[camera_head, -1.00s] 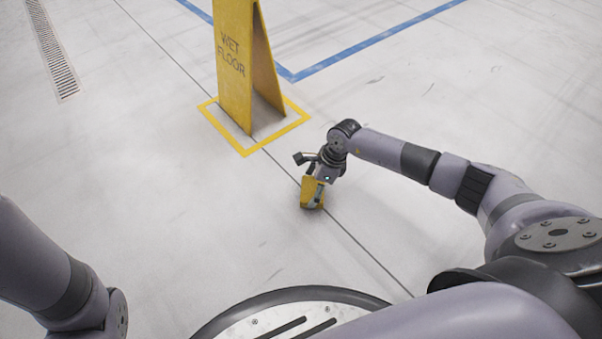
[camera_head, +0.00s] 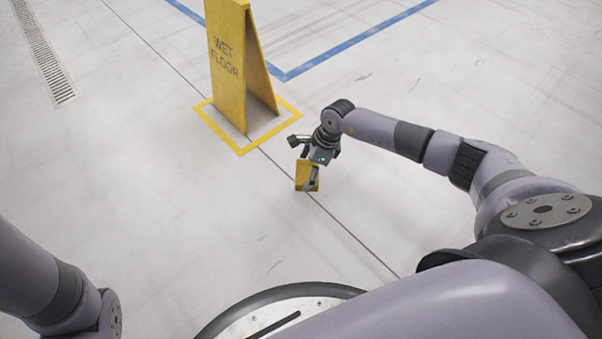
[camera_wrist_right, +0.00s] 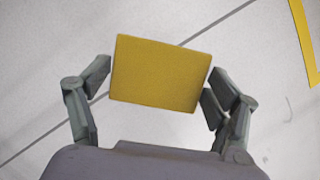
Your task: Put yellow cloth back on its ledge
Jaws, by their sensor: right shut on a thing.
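The yellow cloth (camera_head: 305,175) is a small folded block held at my right gripper (camera_head: 309,182), over the pale floor in the middle of the head view. In the right wrist view the cloth (camera_wrist_right: 160,73) sits between the two fingers of my right gripper (camera_wrist_right: 157,92), slightly tilted. The right finger is against its edge; the left finger's contact is hard to tell. No ledge shows in either view. My left arm comes in at the left edge of the head view, and its gripper is out of view.
A yellow wet floor sign (camera_head: 228,70) stands beyond my right gripper, inside a yellow square line (camera_head: 240,151) on the floor. A floor drain grate (camera_head: 43,55) lies at the upper left, and a blue line (camera_head: 345,50) runs behind the sign.

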